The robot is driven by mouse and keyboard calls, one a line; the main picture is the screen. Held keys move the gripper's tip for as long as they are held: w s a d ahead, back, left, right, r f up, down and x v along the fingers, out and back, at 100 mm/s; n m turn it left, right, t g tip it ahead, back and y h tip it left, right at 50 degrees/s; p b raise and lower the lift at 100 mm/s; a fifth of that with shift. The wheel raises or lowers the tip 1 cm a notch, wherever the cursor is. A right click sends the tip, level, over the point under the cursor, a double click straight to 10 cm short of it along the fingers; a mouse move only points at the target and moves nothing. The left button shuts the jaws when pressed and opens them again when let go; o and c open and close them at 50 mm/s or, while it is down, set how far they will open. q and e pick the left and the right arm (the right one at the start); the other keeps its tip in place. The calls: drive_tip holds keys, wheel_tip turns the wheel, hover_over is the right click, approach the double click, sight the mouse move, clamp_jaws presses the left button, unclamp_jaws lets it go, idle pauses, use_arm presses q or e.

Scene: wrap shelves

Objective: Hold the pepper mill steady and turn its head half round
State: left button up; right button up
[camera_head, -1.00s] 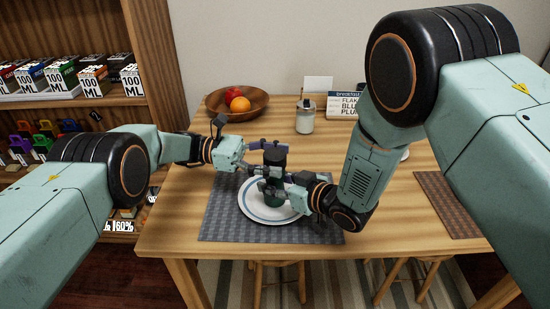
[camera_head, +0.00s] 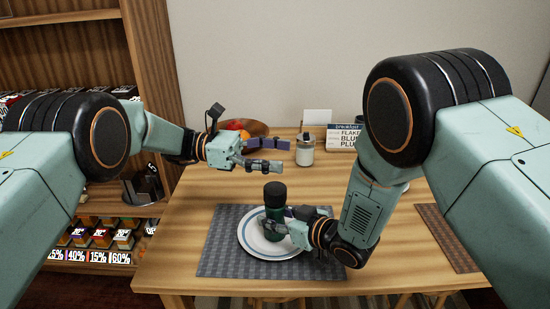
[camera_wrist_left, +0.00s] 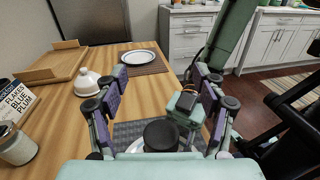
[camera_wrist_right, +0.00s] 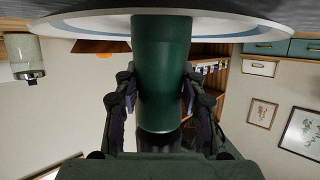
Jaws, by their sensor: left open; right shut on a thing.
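The pepper mill (camera_head: 274,205) has a dark green body and a black head, and stands upright on a white plate (camera_head: 252,238) with a blue ring. My right gripper (camera_head: 285,222) is shut on its green body (camera_wrist_right: 163,70), low down, from the right. My left gripper (camera_head: 268,155) is open and empty above and behind the mill, apart from it. In the left wrist view the black head (camera_wrist_left: 160,134) shows below and between the open fingers (camera_wrist_left: 160,110).
The plate lies on a grey placemat (camera_head: 225,255). A fruit bowl (camera_head: 260,128), a glass jar (camera_head: 305,152) and a breakfast sign (camera_head: 342,137) stand behind. A white domed lid (camera_wrist_left: 87,82) is on the table. Shelves of goods (camera_head: 95,238) stand at the left.

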sight(274, 188)
use_arm(q)
drive_tip(key=shift+s+d+y, duration=0.35)
drive_tip(key=shift+d+y, duration=0.1)
drive_tip(key=shift+y, duration=0.65)
drive_tip(key=shift+s+d+y, duration=0.1)
drive_tip(key=shift+s+y, duration=0.1)
drive_tip(key=shift+y, duration=0.6)
drive_tip(key=shift+s+f+y, duration=0.1)
drive_tip(key=shift+y, duration=0.8)
drive_tip(key=shift+a+y, duration=0.4)
drive_tip(key=shift+y, duration=0.4)
drive_tip(key=w+a+r+t+y, duration=0.2)
drive_tip(key=a+t+y, duration=0.1)
drive_tip(key=a+y, duration=0.25)
drive_tip(key=shift+y, duration=0.25)
drive_tip(key=x, duration=1.2)
drive_tip(key=shift+d+r, duration=0.15)
drive_tip(key=shift+d, duration=0.2)
